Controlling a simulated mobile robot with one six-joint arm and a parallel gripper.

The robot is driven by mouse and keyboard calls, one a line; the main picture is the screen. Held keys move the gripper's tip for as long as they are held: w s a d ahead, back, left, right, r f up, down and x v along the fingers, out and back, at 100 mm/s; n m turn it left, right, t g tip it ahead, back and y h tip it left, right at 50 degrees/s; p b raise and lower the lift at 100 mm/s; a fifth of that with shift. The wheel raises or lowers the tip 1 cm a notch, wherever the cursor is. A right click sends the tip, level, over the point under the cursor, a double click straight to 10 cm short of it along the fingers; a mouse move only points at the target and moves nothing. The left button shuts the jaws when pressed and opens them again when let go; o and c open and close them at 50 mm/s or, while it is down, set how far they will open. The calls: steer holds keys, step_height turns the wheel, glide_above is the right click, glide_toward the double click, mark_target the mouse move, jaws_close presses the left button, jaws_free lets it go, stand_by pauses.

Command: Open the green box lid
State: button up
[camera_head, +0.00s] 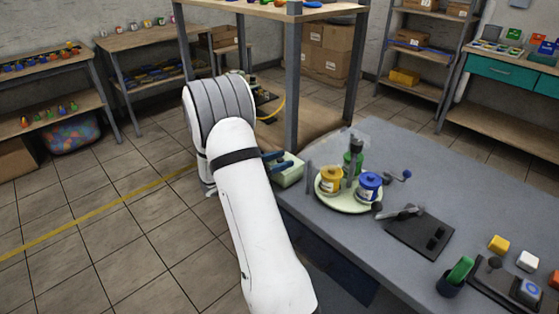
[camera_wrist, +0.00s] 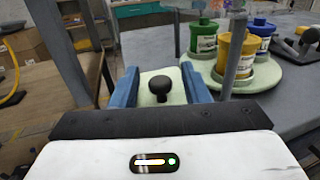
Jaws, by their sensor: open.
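The pale green box (camera_head: 290,175) sits at the left edge of the grey table in the head view. In the wrist view its pale green lid (camera_wrist: 150,98) with a round black knob (camera_wrist: 161,87) shows ahead of my gripper. My gripper (camera_wrist: 160,78) is open, with one blue finger on each side of the knob in the picture. I cannot tell whether the fingertips are level with the knob. The lid appears to be on the box. In the head view my gripper (camera_head: 279,161) is right at the box, and the knob is hard to make out there.
A round pale turntable (camera_head: 348,205) with yellow (camera_head: 330,180), blue (camera_head: 369,187) and green (camera_head: 352,161) containers and an upright grey post stands just right of the box. A shelf post (camera_head: 292,85) rises behind it. A black crank device (camera_head: 420,235) lies farther right.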

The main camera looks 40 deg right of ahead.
steer(key=shift+c, duration=0.2)
jaws_close()
steer(key=shift+w+a+r, duration=0.1)
steer(key=shift+w, duration=0.05)
